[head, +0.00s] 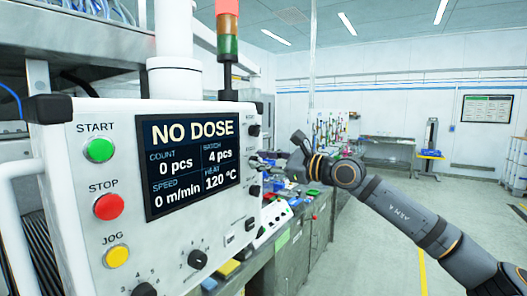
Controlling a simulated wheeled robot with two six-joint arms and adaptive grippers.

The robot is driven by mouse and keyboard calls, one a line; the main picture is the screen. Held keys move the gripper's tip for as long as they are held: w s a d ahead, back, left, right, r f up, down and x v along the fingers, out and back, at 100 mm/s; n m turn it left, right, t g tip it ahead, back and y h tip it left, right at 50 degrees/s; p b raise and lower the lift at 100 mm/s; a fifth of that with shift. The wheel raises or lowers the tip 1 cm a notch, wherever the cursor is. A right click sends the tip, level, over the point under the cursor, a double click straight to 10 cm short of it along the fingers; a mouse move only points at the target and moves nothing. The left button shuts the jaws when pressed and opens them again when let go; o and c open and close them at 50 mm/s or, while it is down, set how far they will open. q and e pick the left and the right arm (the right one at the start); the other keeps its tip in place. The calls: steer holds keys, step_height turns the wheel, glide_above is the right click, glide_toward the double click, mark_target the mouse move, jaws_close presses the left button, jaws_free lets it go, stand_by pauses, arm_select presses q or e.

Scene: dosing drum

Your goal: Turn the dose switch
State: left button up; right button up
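The control panel (120,190) is a white box with a screen (192,160) that reads "NO DOSE", "0 pcs", "4 pcs", "0 m/min" and "120 °C". A column of small dark knobs runs down its right edge, one near the top (254,131) and one lower down (254,191). Their labels are too small to read, so I cannot tell which is the dose switch. My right gripper (258,163) is at this column, level with the middle of the screen. Its fingers are small and seen edge-on; whether they touch or grip a knob is unclear. My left gripper is out of view.
Green START (98,150), red STOP (109,206) and yellow JOG (117,257) buttons sit left of the screen. A dial knob (197,259) is below it. A signal tower (228,45) rises behind. A cluttered bench (290,255) lies behind my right gripper; floor at right is open.

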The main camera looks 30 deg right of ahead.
jaws_close()
steer(key=shift+d, duration=0.1)
stand_by(0.4)
steer(key=m, duration=0.7)
steer(key=d+m, duration=0.1)
steer(key=m, duration=0.3)
steer(key=shift+w+m+p, duration=0.15)
steer(key=shift+m+p, duration=0.15)
steer(key=shift+p, duration=0.1)
steer(key=shift+m, duration=0.3)
jaws_free()
